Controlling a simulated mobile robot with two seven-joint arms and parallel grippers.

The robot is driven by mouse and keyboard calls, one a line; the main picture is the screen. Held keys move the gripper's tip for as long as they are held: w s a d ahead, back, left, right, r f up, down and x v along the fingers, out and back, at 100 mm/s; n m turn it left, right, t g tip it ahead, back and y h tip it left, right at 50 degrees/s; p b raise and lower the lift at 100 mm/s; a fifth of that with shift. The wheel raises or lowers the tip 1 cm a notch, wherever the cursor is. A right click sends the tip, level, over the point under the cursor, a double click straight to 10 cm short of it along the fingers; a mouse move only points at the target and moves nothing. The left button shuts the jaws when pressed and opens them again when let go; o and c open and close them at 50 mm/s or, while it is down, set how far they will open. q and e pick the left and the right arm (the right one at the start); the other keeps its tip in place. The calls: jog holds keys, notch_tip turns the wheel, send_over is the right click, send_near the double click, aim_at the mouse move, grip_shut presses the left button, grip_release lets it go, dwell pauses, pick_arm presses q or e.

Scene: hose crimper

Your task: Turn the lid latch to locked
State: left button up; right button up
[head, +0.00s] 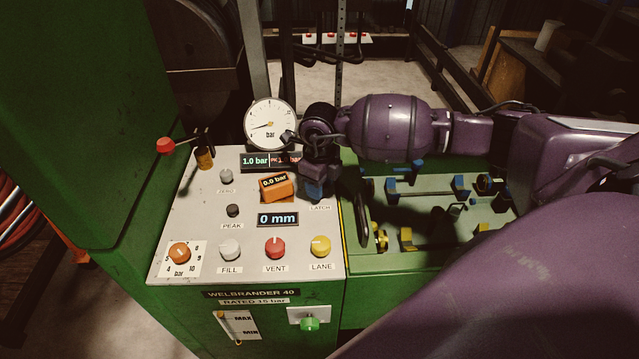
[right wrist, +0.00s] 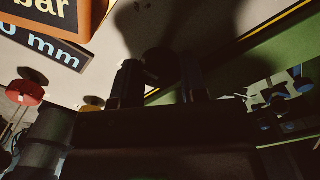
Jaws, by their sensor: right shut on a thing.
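The panel's LATCH label (head: 320,208) shows at the upper right of the light control panel (head: 200,215) in the head view. My right gripper (head: 316,187) comes down just above this label and hides most of the latch. In the right wrist view my right gripper (right wrist: 160,82) has a dark, rounded knob, the latch (right wrist: 159,62), between its two fingers. The gripper is shut on it. The way the latch points cannot be made out. My left gripper is not in view.
A round pressure gauge (head: 270,124) stands behind the panel. An orange block reading 0.0 bar (head: 276,187) is just left of the gripper. FILL (head: 230,249), VENT (head: 275,247) and LANE (head: 320,246) knobs line the front. A green bed (head: 440,225) with blue and yellow fittings lies right.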

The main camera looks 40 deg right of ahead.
jog(key=shift+m, duration=1)
jog(key=o, duration=0.9)
jog(key=shift+r, duration=0.1)
